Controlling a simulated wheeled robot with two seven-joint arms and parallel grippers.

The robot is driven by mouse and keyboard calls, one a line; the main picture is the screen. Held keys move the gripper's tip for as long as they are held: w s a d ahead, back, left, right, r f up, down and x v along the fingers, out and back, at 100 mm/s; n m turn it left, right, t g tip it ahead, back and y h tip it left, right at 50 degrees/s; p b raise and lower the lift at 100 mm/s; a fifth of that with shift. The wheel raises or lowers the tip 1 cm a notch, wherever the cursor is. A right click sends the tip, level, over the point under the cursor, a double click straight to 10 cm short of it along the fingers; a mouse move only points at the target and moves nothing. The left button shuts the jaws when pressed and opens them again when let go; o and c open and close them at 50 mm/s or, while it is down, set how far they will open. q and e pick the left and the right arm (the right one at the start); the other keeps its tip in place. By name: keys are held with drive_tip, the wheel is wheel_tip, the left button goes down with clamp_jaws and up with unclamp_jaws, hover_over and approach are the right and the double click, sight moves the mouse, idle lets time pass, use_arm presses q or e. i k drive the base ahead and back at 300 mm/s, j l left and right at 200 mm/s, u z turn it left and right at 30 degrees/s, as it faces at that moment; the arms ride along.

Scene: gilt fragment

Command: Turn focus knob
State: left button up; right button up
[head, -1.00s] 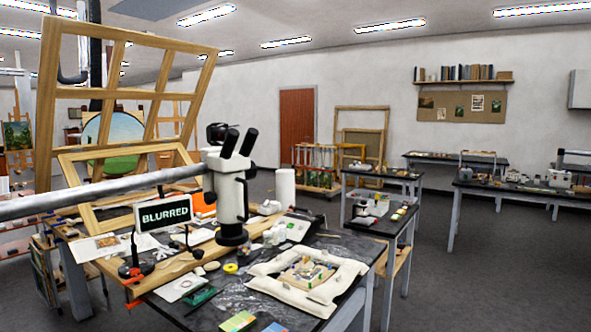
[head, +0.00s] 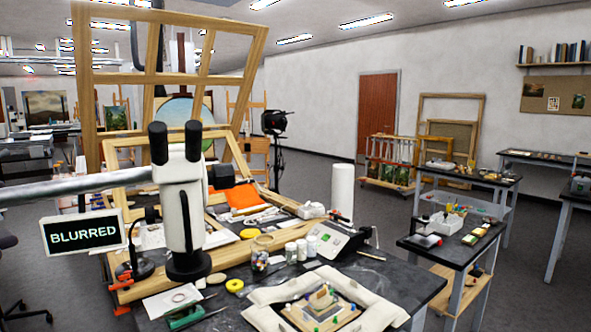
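A white stereo microscope (head: 183,200) with two black eyepieces stands over the left part of the dark worktable, with a grey boom arm reaching in from the left. A dark knob (head: 221,176) sticks out from the right side of its head; I cannot tell for certain that it is the focus knob. A sign (head: 84,233) left of the microscope reads "BLURRED". Neither of my grippers shows in the head view.
On the worktable (head: 409,291), a padded frame (head: 265,297) holds the fragment (head: 322,306) in front. Jars (head: 291,252), a grey device (head: 334,242) and a paper roll (head: 342,190) stand to the right. Wooden frames rise behind. Open floor lies beyond the table.

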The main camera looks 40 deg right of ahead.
sight(222, 176)
drive_tip(key=l, duration=1.95)
